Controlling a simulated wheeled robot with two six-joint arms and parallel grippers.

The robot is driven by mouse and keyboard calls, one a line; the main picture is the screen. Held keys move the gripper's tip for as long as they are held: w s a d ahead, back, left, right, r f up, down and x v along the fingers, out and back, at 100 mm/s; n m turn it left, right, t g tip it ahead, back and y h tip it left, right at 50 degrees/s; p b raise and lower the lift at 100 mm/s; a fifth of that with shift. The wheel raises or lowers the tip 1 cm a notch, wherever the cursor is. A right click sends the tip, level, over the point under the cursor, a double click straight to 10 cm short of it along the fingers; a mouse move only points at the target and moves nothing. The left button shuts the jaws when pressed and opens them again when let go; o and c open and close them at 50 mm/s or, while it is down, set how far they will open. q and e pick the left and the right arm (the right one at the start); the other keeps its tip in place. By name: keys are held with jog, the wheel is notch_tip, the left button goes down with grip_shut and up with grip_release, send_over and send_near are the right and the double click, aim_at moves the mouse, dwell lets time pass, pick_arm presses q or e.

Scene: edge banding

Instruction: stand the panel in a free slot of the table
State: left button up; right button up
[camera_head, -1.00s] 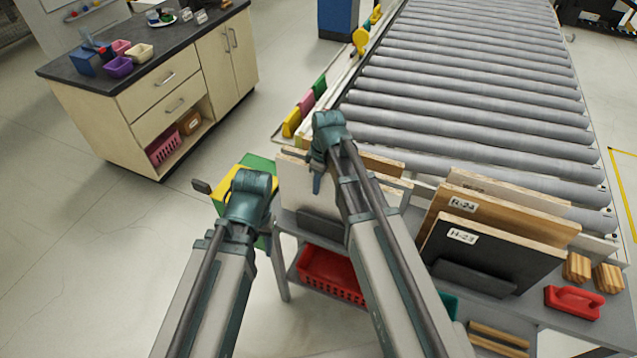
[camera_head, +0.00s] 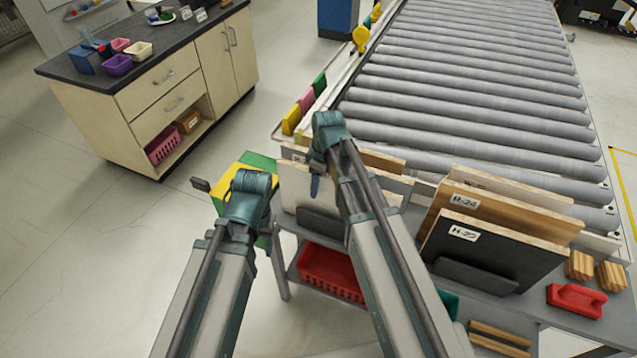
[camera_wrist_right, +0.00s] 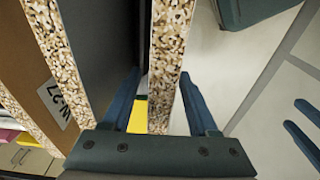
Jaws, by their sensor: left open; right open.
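A white-faced panel (camera_head: 300,187) stands upright at the left end of the table (camera_head: 500,300), partly hidden by my right arm. In the right wrist view its speckled chipboard edge (camera_wrist_right: 168,60) lies between the two blue fingers of my right gripper (camera_wrist_right: 160,88), which are apart, with a gap on the left. In the head view my right gripper (camera_head: 316,186) is over this panel. My left gripper (camera_head: 215,187) is open and empty to the panel's left; its fingers show at the wrist view's right edge. A dark panel (camera_wrist_right: 100,40) stands beside the speckled edge.
At the table's right, a black labelled panel (camera_head: 490,250), a wood panel labelled R-24 (camera_head: 510,215) and a pale panel (camera_head: 510,188) stand in slots. A red-handled block (camera_head: 576,299) and wooden blocks (camera_head: 580,265) lie beside them. A roller conveyor (camera_head: 470,100) runs behind.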

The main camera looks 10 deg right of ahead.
jog(key=r+p, duration=0.4)
jog(key=d+r+p, duration=0.1)
jog(key=r+p, duration=0.8)
jog(key=shift+s+d+r+p, duration=0.15)
jog(key=shift+s+r+p, duration=0.25)
jog(key=shift+s+f, duration=0.15)
jog(key=shift+f, duration=0.05)
jog(key=s+a+f+m+h+b, duration=0.1)
jog(key=s+a+f+m+b, duration=0.2)
jog(key=s+f+b, duration=0.2)
jog(key=s+a+f+m+h+b, duration=0.1)
jog(key=s+a+f+m+b, duration=0.3)
jog(key=s, duration=0.7)
jog(key=shift+a+f+g+b, duration=0.25)
jog(key=shift+f+g+b, duration=0.15)
jog(key=shift+f+b, duration=0.55)
jog(key=shift+r, duration=0.1)
